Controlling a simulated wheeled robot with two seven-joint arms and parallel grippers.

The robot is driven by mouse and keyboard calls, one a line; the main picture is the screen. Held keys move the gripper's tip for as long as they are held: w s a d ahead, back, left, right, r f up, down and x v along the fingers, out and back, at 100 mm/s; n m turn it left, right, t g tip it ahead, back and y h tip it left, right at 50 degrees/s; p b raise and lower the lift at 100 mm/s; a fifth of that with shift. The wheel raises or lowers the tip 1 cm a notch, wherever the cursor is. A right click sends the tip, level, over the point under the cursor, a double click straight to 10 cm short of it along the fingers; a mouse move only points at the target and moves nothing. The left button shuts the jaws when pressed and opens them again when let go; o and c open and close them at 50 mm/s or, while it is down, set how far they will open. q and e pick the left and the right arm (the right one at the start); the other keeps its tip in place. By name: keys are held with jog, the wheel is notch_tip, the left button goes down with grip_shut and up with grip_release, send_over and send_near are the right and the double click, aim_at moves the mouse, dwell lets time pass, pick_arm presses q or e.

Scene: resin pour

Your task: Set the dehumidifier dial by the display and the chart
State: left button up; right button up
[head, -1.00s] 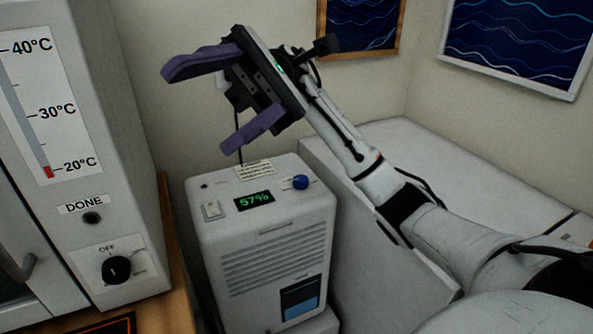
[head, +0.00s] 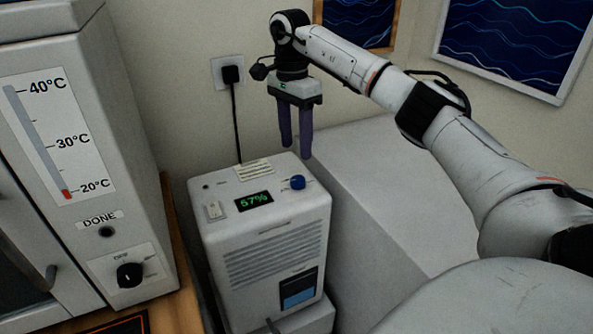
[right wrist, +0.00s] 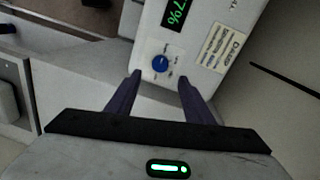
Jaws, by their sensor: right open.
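The white dehumidifier (head: 270,245) stands in the middle of the head view. Its display (head: 254,201) reads 57% in green. The blue dial (head: 297,182) is on its top, right of the display; it also shows in the right wrist view (right wrist: 160,63). A small chart label (head: 253,170) lies at the top's back edge and in the right wrist view (right wrist: 222,46); its text is too small to read. My right gripper (head: 295,150) points down above the dehumidifier's back right, open and empty. In the right wrist view the dial lies beyond and between its fingertips, apart from them. My left gripper is not in view.
A grey oven-like cabinet (head: 130,210) with a thermometer scale and black knob (head: 130,275) stands at left. A black plug and cord (head: 232,75) run down the wall behind the dehumidifier. A pale block (head: 380,200) stands at right. Framed pictures hang on the wall.

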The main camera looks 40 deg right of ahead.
aim_at(297, 179)
jog(key=f, duration=0.9)
jog(key=shift+s+a+p, duration=0.1)
jog(key=shift+s+p, duration=0.2)
jog(key=shift+p, duration=0.05)
jog(key=c, duration=1)
jog(key=shift+c, duration=0.2)
